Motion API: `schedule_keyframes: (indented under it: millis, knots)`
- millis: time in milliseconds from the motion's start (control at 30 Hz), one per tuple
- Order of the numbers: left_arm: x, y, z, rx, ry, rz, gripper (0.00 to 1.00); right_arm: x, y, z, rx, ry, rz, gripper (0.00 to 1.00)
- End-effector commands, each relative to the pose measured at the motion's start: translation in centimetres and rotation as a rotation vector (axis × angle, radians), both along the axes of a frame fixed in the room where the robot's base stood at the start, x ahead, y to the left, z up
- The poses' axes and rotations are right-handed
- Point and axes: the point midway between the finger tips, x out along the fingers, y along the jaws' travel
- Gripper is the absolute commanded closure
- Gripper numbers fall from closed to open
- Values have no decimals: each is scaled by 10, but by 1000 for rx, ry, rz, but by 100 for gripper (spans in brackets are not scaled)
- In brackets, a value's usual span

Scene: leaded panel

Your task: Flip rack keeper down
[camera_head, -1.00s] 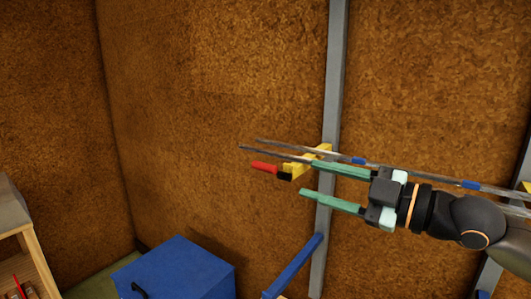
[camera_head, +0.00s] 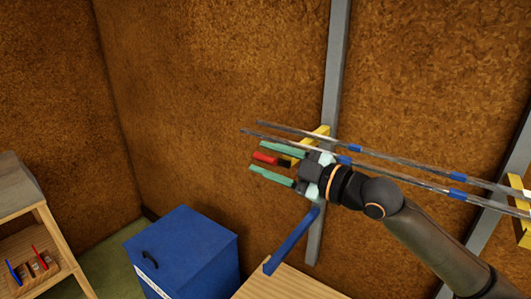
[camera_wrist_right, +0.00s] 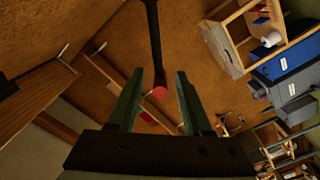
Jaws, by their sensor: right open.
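The rack keeper shows its red grip (camera_head: 265,158) and a black part in front of a yellow bracket arm (camera_head: 318,133) on the wall upright. In the right wrist view it is a black bar (camera_wrist_right: 155,40) with a red end (camera_wrist_right: 160,93). My right gripper (camera_head: 256,157) has green fingers, open, one on each side of the red grip. In the wrist view the red end lies between the fingers (camera_wrist_right: 160,75), with a gap to both. Whether either finger touches it is not clear. My left gripper is not in view.
Two long thin metal bars (camera_head: 400,167) with blue bands run close behind and above my right gripper. A grey upright (camera_head: 336,70) stands against the brown wall. Below are a blue arm (camera_head: 292,240), a blue cabinet (camera_head: 190,255) and a wooden top (camera_head: 290,285). A shelf (camera_head: 22,190) is at left.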

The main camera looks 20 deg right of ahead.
Motion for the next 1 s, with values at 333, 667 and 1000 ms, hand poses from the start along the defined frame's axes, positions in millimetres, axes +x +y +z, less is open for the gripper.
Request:
schedule_keyframes:
  millis: [333,667,1000]
  knots:
    - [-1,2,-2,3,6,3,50,5,4,0,-2,0,0,50]
    - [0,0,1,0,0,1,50,5,4,0,0,1,1,81]
    - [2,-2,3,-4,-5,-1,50,5,4,0,0,1,1,100]
